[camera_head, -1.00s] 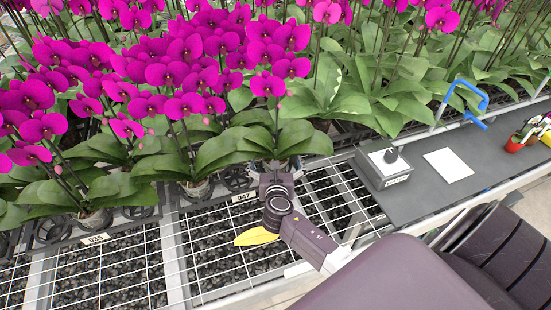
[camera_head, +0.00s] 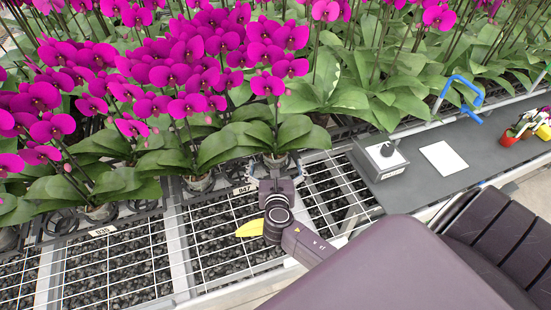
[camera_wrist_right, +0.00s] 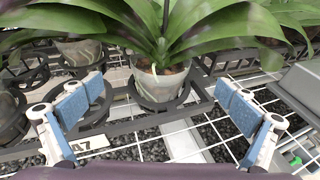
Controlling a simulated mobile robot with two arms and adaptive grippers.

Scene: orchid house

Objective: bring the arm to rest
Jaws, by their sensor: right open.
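My right gripper (camera_wrist_right: 155,112) is open and empty in the right wrist view, its blue finger pads wide apart. A potted orchid (camera_wrist_right: 160,83) stands upright in a ring of the tray, ahead of and between the pads, with clear space in front of it. My left gripper is not in view.
Rows of magenta orchids (camera_head: 185,75) fill the back and left. The tray label 047 (camera_head: 243,189) lies near my wrist. A grey box (camera_head: 382,158), a white sheet (camera_head: 443,158) and a blue-handled tool (camera_head: 465,90) are to the right. A yellow leaf-like thing (camera_head: 249,229) shows beside my wrist.

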